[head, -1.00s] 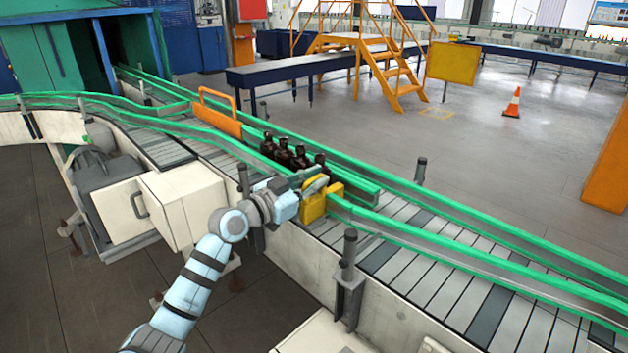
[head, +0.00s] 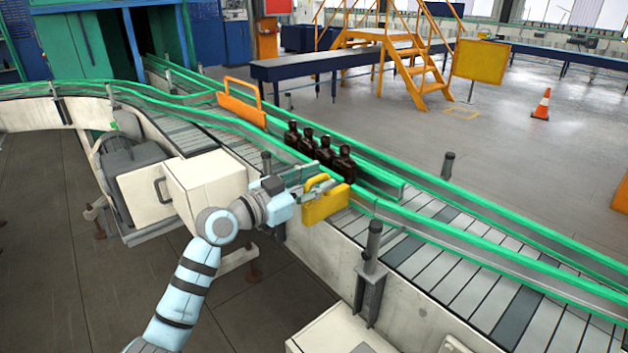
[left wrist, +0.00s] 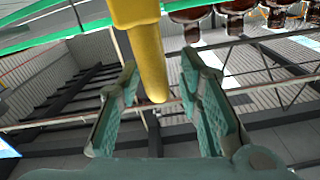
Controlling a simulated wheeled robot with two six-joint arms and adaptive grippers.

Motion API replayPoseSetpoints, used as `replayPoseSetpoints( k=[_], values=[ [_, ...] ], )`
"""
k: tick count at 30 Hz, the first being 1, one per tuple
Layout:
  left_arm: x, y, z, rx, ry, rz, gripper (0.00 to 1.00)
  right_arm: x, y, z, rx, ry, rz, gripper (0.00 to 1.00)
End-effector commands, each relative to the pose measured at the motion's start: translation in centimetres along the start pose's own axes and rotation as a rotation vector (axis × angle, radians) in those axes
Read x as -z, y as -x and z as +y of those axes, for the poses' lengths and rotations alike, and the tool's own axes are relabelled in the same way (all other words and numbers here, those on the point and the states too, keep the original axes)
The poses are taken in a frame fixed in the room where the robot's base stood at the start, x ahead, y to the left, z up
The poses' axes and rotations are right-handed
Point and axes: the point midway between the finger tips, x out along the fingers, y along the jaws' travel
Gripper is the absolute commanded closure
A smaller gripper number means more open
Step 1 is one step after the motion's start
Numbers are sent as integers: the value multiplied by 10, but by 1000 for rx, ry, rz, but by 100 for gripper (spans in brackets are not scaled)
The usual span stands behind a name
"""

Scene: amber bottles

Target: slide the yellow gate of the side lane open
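The yellow gate (head: 325,203) stands at the near edge of the side lane, its plate sticking out past the near green rail. In the left wrist view its yellow bar (left wrist: 145,55) reaches down between the fingers. My left gripper (head: 308,183) is at the gate's upper part. In the left wrist view the left gripper (left wrist: 158,75) has its fingers apart, with a gap to the right of the bar; contact on the left side is unclear. Several dark amber bottles (head: 320,152) stand in a row just behind the gate. My right gripper is not in view.
An orange gate (head: 241,104) stands across the lane farther upstream. Green rails (head: 480,245) border the slatted conveyor (head: 455,275). A dark post (head: 374,250) rises at the near side, right of the gate. A cream box (head: 205,182) stands left of my arm.

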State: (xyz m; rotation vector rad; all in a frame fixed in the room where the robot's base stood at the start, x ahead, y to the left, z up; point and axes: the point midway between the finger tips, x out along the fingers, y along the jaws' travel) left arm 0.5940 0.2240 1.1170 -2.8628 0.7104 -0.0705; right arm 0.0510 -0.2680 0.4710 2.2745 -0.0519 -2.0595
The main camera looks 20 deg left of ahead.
Motion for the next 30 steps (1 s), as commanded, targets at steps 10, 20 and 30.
replayPoseSetpoints(
  k=[10,20,30],
  values=[
    [-1,13,-1,3,-1,-2,67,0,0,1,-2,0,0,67],
    [-2,99,1,-4,-5,-9,67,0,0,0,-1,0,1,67],
    [0,122,0,-1,2,1,67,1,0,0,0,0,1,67]
  ],
)
